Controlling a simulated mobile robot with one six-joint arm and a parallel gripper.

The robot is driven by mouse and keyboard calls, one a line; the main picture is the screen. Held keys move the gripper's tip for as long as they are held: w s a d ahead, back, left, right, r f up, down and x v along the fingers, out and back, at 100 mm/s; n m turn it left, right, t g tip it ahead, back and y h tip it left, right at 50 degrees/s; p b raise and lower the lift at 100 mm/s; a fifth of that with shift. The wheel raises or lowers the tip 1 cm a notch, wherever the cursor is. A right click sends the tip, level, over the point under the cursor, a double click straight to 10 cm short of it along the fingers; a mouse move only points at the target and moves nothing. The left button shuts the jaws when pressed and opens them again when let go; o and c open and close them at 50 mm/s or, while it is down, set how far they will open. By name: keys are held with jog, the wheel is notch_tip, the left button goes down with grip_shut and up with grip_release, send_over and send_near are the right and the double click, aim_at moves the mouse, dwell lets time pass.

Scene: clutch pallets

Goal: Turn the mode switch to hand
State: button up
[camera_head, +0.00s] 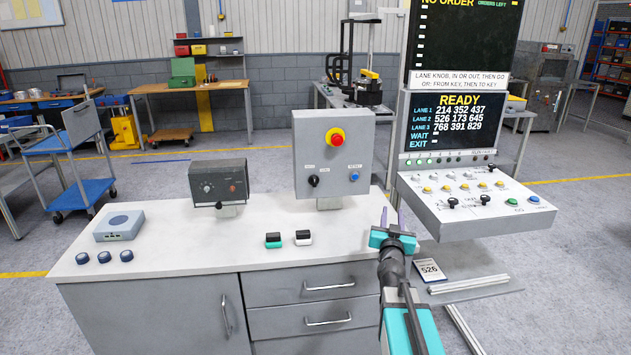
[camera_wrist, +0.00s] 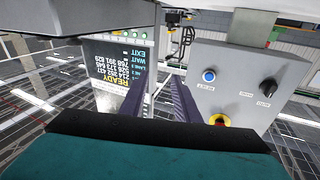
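The mode switch (camera_head: 314,181) is a black rotary knob on the lower left front of a grey control box (camera_head: 356,136). Small labels sit just above it; which one it points to is too small to tell. In the wrist view, upside down, the mode switch (camera_wrist: 268,86) and the box (camera_wrist: 225,72) are on the right.
The box also carries a red emergency button (camera_head: 335,137) and a blue button (camera_head: 354,176). A dark grey instrument (camera_head: 218,182) stands left on the white bench (camera_head: 170,250). A sloped console (camera_head: 475,215) with a display stands to the right.

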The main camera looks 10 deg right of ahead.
jog(key=w+a+r+n+y+p, duration=0.1)
jog(key=a+r+n+y, duration=0.1)
jog(key=a, duration=0.9)
jog(key=w+a+r+n+y, duration=0.1)
jog(key=a+r+n+y, duration=0.1)
jog(key=a, duration=0.9)
jog(key=n+y, duration=0.1)
jog(key=y, duration=0.1)
jog(key=shift+w+a+r+t+y+p, duration=0.2)
jog(key=shift+r+t+y+p, duration=0.1)
jog(key=shift+p, duration=0.1)
jog(key=shift+w+d+r, duration=0.1)
